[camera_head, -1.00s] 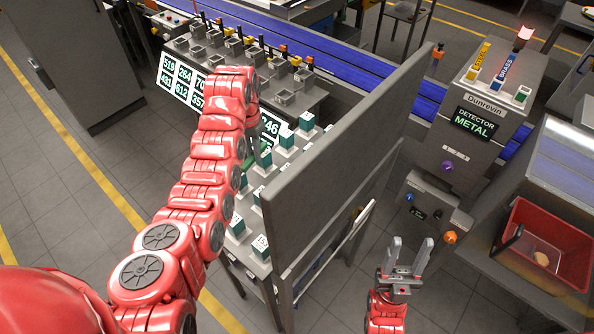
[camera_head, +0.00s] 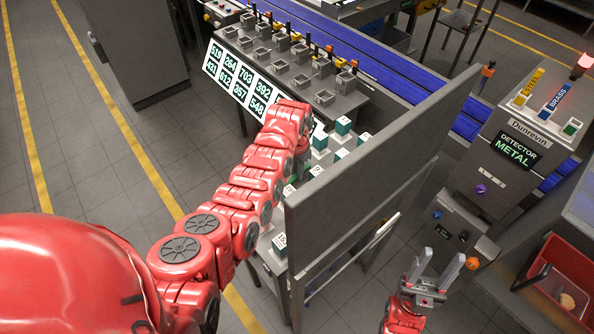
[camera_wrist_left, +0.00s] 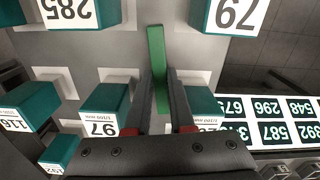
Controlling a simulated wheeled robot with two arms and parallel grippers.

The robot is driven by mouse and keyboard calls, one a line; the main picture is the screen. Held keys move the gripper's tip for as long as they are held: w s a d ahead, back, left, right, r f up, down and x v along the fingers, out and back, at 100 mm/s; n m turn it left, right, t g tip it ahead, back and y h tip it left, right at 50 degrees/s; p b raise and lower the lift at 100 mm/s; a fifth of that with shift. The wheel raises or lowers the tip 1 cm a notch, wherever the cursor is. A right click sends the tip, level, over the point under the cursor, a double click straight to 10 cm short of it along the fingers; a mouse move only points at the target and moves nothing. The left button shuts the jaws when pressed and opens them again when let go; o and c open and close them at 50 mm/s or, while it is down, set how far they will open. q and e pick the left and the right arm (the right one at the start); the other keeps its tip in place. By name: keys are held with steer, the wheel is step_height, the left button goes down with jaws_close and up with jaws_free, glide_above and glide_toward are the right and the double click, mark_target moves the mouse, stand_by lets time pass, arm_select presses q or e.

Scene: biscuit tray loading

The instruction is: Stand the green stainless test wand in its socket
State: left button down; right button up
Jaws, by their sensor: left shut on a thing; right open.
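The green test wand shows in the left wrist view (camera_wrist_left: 157,50) as a flat green bar, clasped between the fingers of my left gripper (camera_wrist_left: 160,95). That gripper is over the rack of teal blocks; in the head view it is hidden behind my own red arm and the grey panel. On top of the detector (camera_head: 508,150), a small green-marked socket (camera_head: 572,127) stands to the right of the yellow STEEL wand (camera_head: 529,87) and the blue BRASS wand (camera_head: 556,100). No wand shows standing in it. My right gripper (camera_head: 433,272) is open and empty in front of the detector.
Teal numbered blocks (camera_wrist_left: 104,104) sit close around my left fingers. The tall grey panel (camera_head: 375,180) stands between the block rack and the detector. Number cards (camera_head: 240,85) and grey cups line the rack behind. A red bin (camera_head: 562,275) is at the right.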

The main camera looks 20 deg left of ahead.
arm_select(q)
steer(key=shift+f, duration=0.5)
steer(key=shift+f, duration=0.1)
steer(key=c, duration=0.8)
jaws_free()
